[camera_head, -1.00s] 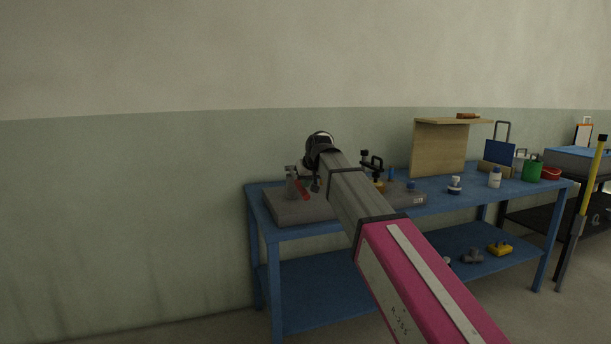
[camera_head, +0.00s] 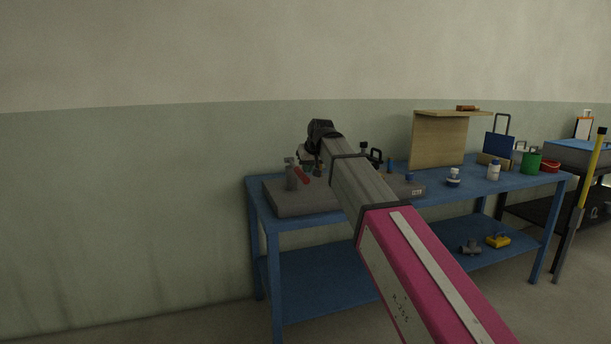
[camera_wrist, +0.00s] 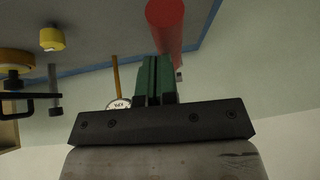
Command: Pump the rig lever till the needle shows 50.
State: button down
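The red lever (camera_head: 301,174) stands out from a grey post (camera_head: 291,177) on the rig's grey base (camera_head: 290,203), at the left of the blue bench. In the wrist view the red lever (camera_wrist: 166,28) comes down from the top edge and passes behind the green fingers. My gripper (camera_wrist: 155,62) has its fingers close together with only a thin dark gap, and I see nothing between them. It is right beside the lever; I cannot tell if they touch. A white round gauge (camera_wrist: 118,103) is partly hidden by the gripper body, and its needle is too small to read.
A yellow knob (camera_wrist: 52,39) and a black bracket (camera_wrist: 30,103) lie left in the wrist view. The bench (camera_head: 480,197) also carries a wooden board (camera_head: 438,140), a white bottle (camera_head: 494,171) and a green can (camera_head: 531,163). The wall behind is bare.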

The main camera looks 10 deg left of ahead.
jog(key=v, duration=1)
jog(key=shift+s+d, duration=0.25)
jog(key=shift+d, duration=0.05)
jog(key=shift+r, duration=0.15)
jog(key=w+a+r+g+h, duration=0.1)
jog(key=w+a+r+g, duration=0.1)
jog(key=r, duration=0.3)
jog(key=w+a+r+g+h, duration=0.1)
jog(key=w+a+r+g, duration=0.1)
jog(key=w+r, duration=0.3)
jog(key=shift+a+r, duration=0.4)
jog(key=shift+r, duration=0.35)
jog(key=shift+f, duration=0.1)
send_over(302, 171)
jog(key=shift+s+d+f+x, duration=0.15)
jog(key=shift+d+x, duration=0.25)
jog(key=shift+x, duration=1.8)
jog(key=shift+s+d+f+x, duration=0.15)
jog(key=shift+d+x, duration=0.3)
jog(key=shift+x, duration=1.8)
jog(key=shift+s+d+x, duration=0.25)
jog(key=shift+d+x, duration=0.15)
jog(key=shift+x, duration=1.8)
